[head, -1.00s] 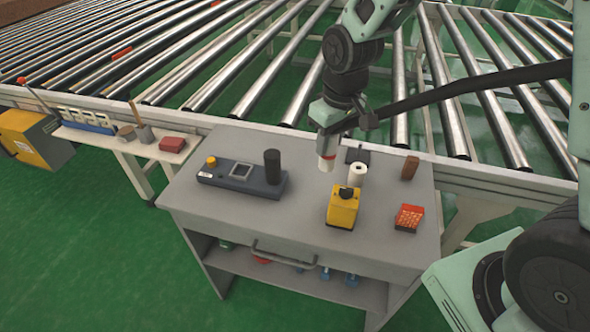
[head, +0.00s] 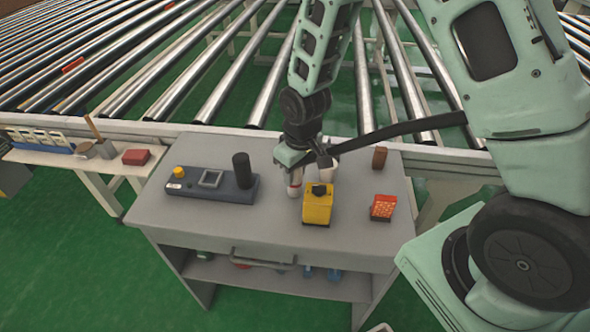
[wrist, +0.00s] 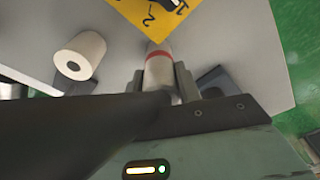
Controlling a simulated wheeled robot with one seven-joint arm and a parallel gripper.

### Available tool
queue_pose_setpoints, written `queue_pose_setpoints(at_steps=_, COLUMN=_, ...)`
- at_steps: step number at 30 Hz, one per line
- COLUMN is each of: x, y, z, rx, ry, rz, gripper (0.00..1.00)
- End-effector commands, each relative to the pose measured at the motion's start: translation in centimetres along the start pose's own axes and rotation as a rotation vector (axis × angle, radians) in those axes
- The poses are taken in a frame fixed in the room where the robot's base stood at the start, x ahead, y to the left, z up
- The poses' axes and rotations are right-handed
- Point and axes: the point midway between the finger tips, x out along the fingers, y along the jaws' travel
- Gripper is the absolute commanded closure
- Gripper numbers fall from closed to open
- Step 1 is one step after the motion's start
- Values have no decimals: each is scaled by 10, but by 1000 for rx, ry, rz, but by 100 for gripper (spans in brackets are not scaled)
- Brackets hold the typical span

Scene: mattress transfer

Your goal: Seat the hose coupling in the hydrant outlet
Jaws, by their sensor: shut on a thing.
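My gripper (head: 294,172) is shut on a pale cylinder with a red band (head: 295,187). It holds the cylinder over the grey cart top (head: 215,217), just left of and behind the yellow box (head: 317,207). The wrist view shows the cylinder (wrist: 160,68) between both fingers, its far end close to the yellow box (wrist: 160,15). Whether it touches the cart top or the box I cannot tell. A white roll with a dark central hole (wrist: 80,55) stands to one side; my gripper partly hides it in the head view. I cannot identify a hydrant outlet.
A dark panel (head: 207,192) with a yellow button and a black cylinder (head: 242,170) lies left on the cart. An orange-red box (head: 383,207) and a brown block (head: 379,157) stand right. A roller conveyor (head: 200,80) runs behind. The front left cart top is clear.

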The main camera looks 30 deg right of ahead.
Motion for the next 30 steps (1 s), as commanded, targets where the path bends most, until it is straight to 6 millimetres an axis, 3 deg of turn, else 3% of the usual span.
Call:
queue_pose_setpoints(at_steps=7, x=3, y=0, z=0, rx=0, ry=1, rz=0, gripper=98)
queue_pose_setpoints(at_steps=8, x=3, y=0, z=0, rx=0, ry=1, rz=0, gripper=61)
queue_pose_setpoints(at_steps=9, x=2, y=0, z=0, rx=0, ry=1, rz=0, gripper=50)
queue_pose_setpoints(at_steps=10, x=2, y=0, z=0, rx=0, ry=1, rz=0, gripper=44)
queue_pose_setpoints(at_steps=22, x=-6, y=0, z=-1, rx=0, ry=3, rz=0, gripper=44)
queue_pose_setpoints(at_steps=30, x=-55, y=1, z=-2, rx=2, ry=7, rz=2, gripper=44)
